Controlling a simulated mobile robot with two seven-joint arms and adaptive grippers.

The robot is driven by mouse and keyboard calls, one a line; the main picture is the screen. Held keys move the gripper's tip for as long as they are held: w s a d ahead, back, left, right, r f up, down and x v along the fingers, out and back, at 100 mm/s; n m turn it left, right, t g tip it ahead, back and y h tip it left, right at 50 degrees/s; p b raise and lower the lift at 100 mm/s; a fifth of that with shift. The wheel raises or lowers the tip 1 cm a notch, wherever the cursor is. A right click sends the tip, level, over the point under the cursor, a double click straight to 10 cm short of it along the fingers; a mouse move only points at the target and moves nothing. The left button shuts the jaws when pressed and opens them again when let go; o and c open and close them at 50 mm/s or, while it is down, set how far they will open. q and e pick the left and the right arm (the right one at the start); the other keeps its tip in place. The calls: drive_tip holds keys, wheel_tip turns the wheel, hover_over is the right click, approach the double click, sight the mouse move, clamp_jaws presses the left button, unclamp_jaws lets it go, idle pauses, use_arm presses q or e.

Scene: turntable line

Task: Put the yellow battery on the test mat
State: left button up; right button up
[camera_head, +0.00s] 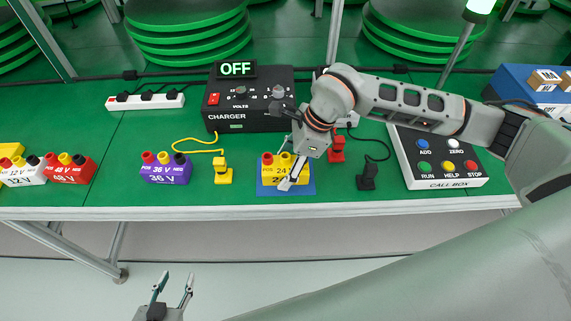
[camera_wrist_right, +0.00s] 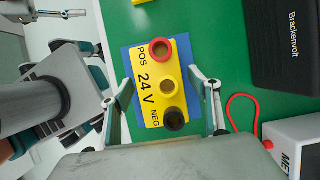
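The yellow 24 V battery (camera_head: 272,169) stands upright on the blue test mat (camera_head: 264,190) near the table's front edge. In the right wrist view the battery (camera_wrist_right: 146,72) shows red, yellow and black terminals, with blue mat (camera_wrist_right: 128,53) around its edges. My right gripper (camera_wrist_right: 160,76) is open, with one finger on each side of the battery and gaps visible between them. In the head view my right gripper (camera_head: 290,172) hides the battery's right part. My left gripper (camera_head: 174,280) is open and empty, below the table's front edge.
The charger (camera_head: 236,118) reads OFF behind the battery. Yellow (camera_head: 223,172), red (camera_head: 337,150) and black (camera_head: 367,178) plugs stand nearby. A purple 36 V battery (camera_head: 166,172), red (camera_head: 70,173) and white (camera_head: 22,177) batteries stand left. The call box (camera_head: 440,160) is right.

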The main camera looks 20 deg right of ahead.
drive_tip(key=shift+r, duration=0.2)
drive_tip(key=v, duration=1.2)
drive_tip(key=shift+f, duration=0.1)
